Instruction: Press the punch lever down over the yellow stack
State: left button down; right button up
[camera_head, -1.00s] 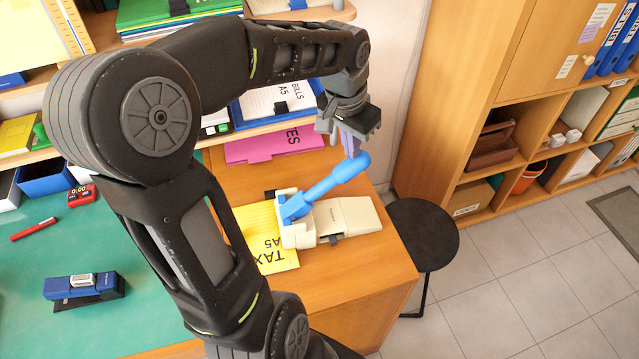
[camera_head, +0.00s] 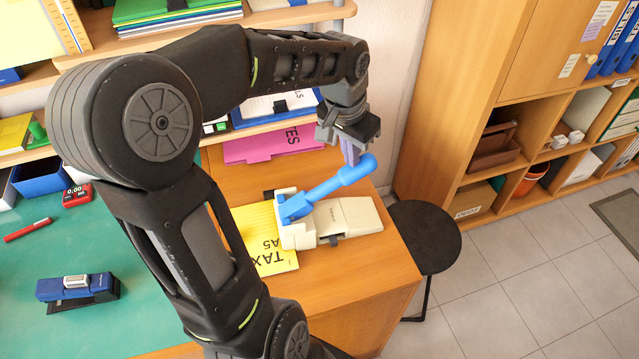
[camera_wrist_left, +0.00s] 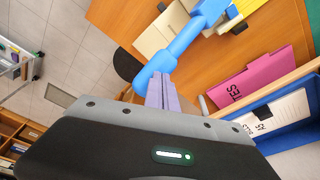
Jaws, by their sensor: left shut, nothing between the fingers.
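The hole punch (camera_head: 345,219) has a cream base and lies on the wooden desk section. Its blue lever (camera_head: 340,182) slants up to the right, raised above the base. The yellow stack (camera_head: 262,236), marked TAX A5, lies at the left of the punch, its edge against the punch's jaw. My left gripper (camera_head: 350,155) is shut and empty, fingers pointing down beside the lever's rounded end. In the left wrist view the closed fingers (camera_wrist_left: 162,88) overlap the lever's end (camera_wrist_left: 155,75); I cannot tell whether they touch. My right gripper is not in view.
A pink folder (camera_head: 272,144) lies behind the punch, below a shelf with a white BILLS pad (camera_head: 277,106). A blue stapler (camera_head: 78,288) rests on the green desk (camera_head: 60,250). A black stool (camera_head: 425,238) stands beyond the right edge.

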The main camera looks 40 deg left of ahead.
aim_at(359, 172)
pick_arm(q)
jog(key=shift+f+b, duration=0.45)
jog(key=shift+f, duration=0.35)
jog(key=shift+w+d+f+b, duration=0.15)
jog(key=shift+w+f+b, duration=0.1)
jog(key=shift+f+b, duration=0.25)
jog(key=shift+w+d+f+b, duration=0.15)
jog(key=shift+w+f+b, duration=0.1)
jog(key=shift+f+b, duration=0.15)
jog(key=shift+f, duration=0.1)
jog(key=shift+w+d+f+b, duration=0.2)
jog(key=shift+f+b, duration=0.2)
jog(key=shift+f, duration=0.15)
jog(key=shift+w+d+f+b, duration=0.1)
jog(key=shift+w+f+b, duration=0.1)
jog(key=shift+f+b, duration=0.25)
jog(key=shift+f, duration=0.1)
